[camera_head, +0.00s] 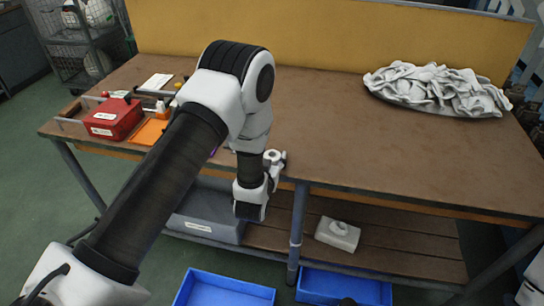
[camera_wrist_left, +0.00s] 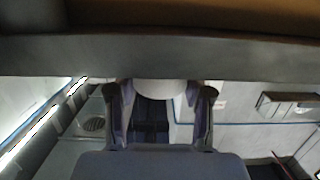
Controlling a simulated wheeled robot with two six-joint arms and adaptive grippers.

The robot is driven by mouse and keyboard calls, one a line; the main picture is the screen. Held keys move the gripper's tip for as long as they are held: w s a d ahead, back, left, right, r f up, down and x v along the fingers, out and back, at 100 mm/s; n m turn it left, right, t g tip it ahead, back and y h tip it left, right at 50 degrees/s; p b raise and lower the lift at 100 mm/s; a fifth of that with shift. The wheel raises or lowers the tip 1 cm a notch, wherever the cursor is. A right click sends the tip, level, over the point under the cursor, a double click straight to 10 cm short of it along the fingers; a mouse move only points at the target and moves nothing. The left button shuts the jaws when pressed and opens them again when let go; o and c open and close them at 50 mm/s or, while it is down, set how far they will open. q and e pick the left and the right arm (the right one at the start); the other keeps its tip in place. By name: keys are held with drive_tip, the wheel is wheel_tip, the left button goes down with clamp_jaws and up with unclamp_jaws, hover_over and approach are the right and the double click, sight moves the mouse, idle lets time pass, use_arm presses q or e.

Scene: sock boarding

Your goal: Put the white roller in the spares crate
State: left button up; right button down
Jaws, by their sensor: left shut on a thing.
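My left gripper (camera_head: 250,208) hangs at the front edge of the workbench, above the right end of a grey crate on the lower shelf. In the left wrist view my left gripper (camera_wrist_left: 160,100) is shut on a white rounded thing, the white roller (camera_wrist_left: 160,89), which shows between the two fingers. The gripper hides the roller in the head view. The grey crate (camera_head: 208,229) has a white label too small to read, so I cannot tell if it is the spares crate. My right gripper is not in view.
The workbench (camera_head: 340,135) carries a red box (camera_head: 113,118), an orange tray (camera_head: 150,133) and a pile of pale cloth (camera_head: 437,88). A white block (camera_head: 338,233) sits on the lower shelf. Two blue crates (camera_head: 225,284) (camera_head: 345,283) stand on the floor. The bench middle is clear.

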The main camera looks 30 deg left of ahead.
use_arm(q)
drive_tip(key=shift+s, duration=0.1)
drive_tip(key=o, duration=1.2)
drive_tip(key=shift+f, duration=0.1)
